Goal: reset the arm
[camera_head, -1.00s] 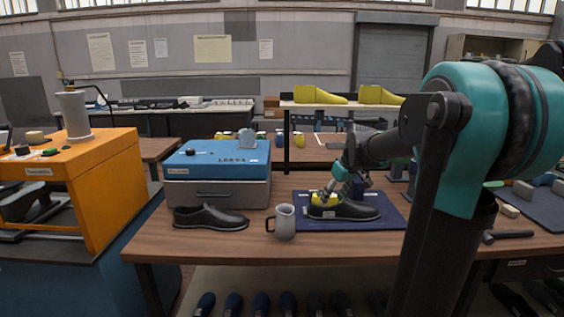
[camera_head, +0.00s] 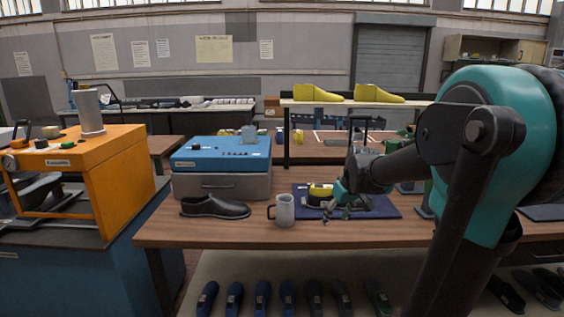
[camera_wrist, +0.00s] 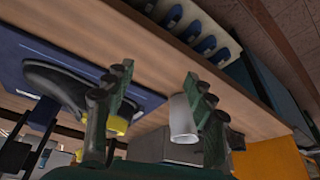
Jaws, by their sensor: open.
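My gripper (camera_head: 338,207) is over the near part of the dark blue mat (camera_head: 382,208) in the head view, pointing down toward the table. In the wrist view the fingers of my gripper (camera_wrist: 158,110) stand wide apart with nothing between them in their hold. A black shoe with a yellow last (camera_head: 319,190) lies on the mat, partly hidden behind my gripper. The shoe (camera_wrist: 55,88) also shows in the wrist view, beside one finger. A grey mug (camera_head: 285,210) stands on the table left of my gripper; it appears near the other finger in the wrist view (camera_wrist: 182,118).
A second black shoe (camera_head: 214,207) lies at the left of the wooden table (camera_head: 210,232). A blue and grey machine (camera_head: 222,168) stands behind it. Yellow lasts (camera_head: 320,92) sit on a raised shelf. An orange machine (camera_head: 100,190) is at the left. Several shoes line the shelf below.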

